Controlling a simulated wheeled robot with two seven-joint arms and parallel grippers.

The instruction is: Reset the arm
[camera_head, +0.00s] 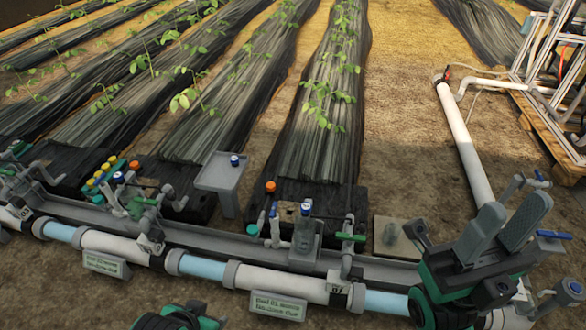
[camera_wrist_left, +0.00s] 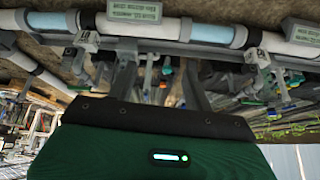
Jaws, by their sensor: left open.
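My left gripper (camera_wrist_left: 158,78) shows in the left wrist view as a green body with two grey fingers set well apart. They are open, with nothing seen held between them. In the head view only a green and black part of my left arm shows at the bottom edge, left of the middle. My right gripper (camera_head: 515,205) is at the lower right of the head view. Its two broad grey fingers point up and stand apart, with nothing between them. It hides part of the pipework behind it.
A pipe (camera_head: 110,242) with light blue sections runs across the front, carrying valves and label plates (camera_head: 278,306). A grey pedestal (camera_head: 221,172) holds a blue-topped item (camera_head: 234,160). A white pipe (camera_head: 464,145) leads back toward a frame on a wooden pallet (camera_head: 541,127). Planted rows lie behind.

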